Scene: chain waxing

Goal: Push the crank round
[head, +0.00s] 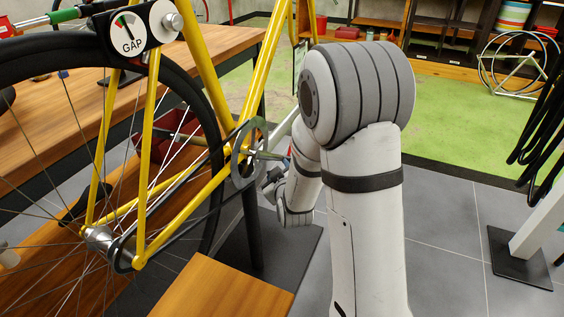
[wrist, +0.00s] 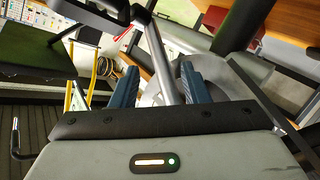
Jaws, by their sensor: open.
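The yellow bicycle (head: 215,75) stands left of my arm in the head view. Its grey chainring (head: 237,165) is at the bottom of the frame, with a silver crank arm (head: 286,126) slanting up to the right, partly behind my arm. My gripper (head: 270,180) is low beside the chainring, mostly hidden by my own arm. In the wrist view my gripper (wrist: 159,76) is open, with two blue fingers. A silver bar (wrist: 161,62), apparently the crank arm, runs through the gap between them in the picture. I cannot tell whether a finger touches it.
The rear wheel (head: 62,150) and a gauge marked GAP (head: 131,32) are at the left. A wooden bench (head: 60,55) stands behind the bicycle and a wooden block (head: 222,290) in front. A white stand (head: 535,225) is at the right. Tiled floor (head: 445,235) lies open between.

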